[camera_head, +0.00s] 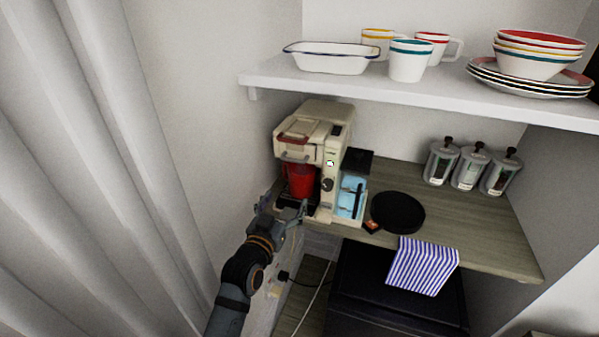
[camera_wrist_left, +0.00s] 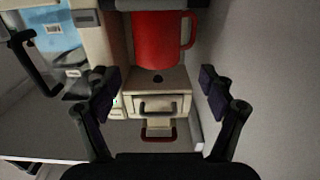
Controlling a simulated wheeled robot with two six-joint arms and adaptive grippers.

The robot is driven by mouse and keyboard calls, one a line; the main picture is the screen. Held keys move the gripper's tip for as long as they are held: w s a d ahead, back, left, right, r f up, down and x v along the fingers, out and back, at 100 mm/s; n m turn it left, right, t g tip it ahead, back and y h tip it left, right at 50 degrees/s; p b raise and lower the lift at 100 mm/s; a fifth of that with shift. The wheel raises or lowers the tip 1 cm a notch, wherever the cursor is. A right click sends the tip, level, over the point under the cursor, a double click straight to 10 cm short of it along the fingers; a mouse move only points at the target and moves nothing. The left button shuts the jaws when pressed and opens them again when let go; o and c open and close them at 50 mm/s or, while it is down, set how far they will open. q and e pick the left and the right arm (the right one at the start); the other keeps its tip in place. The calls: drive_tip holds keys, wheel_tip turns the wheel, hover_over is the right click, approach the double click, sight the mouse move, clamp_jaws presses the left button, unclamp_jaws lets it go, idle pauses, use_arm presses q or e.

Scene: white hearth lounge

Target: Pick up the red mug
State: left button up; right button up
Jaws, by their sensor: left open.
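The red mug (camera_head: 300,180) stands under the spout of the cream coffee maker (camera_head: 336,148), on its drip tray. In the left wrist view the mug (camera_wrist_left: 158,42) shows at the top, its handle on the right, and the picture looks upside down. My left gripper (camera_head: 284,206) is open and empty, in front of the coffee maker and a little short of the mug. In the left wrist view its two fingers (camera_wrist_left: 160,84) are spread wide, with the mug beyond them. My right gripper is not in view.
A white shelf (camera_head: 440,86) with dishes hangs above. A wall is close on the left.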

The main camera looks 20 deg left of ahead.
sight(297, 180)
use_arm(q)
drive_tip(key=w, duration=0.3)
drive_tip(key=shift+w+d+r, duration=0.2)
drive_tip(key=shift+d+r, duration=0.05)
drive_tip(key=shift+r, duration=0.1)
drive_tip(key=shift+w+p, duration=0.45)
drive_tip(key=shift+w, duration=0.75)
drive_tip(key=w, duration=0.4)
drive_tip(key=shift+d, duration=0.2)
drive_tip(key=shift+w+f, duration=0.1)
drive_tip(key=shift+c, duration=1.4)
drive_tip(key=c, duration=1)
drive_tip(key=shift+c, duration=0.5)
drive_tip(key=shift+r, duration=0.35)
wheel_tip(297, 180, up, 3)
drive_tip(key=shift+r, duration=0.2)
drive_tip(key=s+b, duration=0.1)
drive_tip(key=s, duration=1.7)
drive_tip(key=shift+a+f, duration=0.2)
drive_tip(key=shift+a, duration=0.2)
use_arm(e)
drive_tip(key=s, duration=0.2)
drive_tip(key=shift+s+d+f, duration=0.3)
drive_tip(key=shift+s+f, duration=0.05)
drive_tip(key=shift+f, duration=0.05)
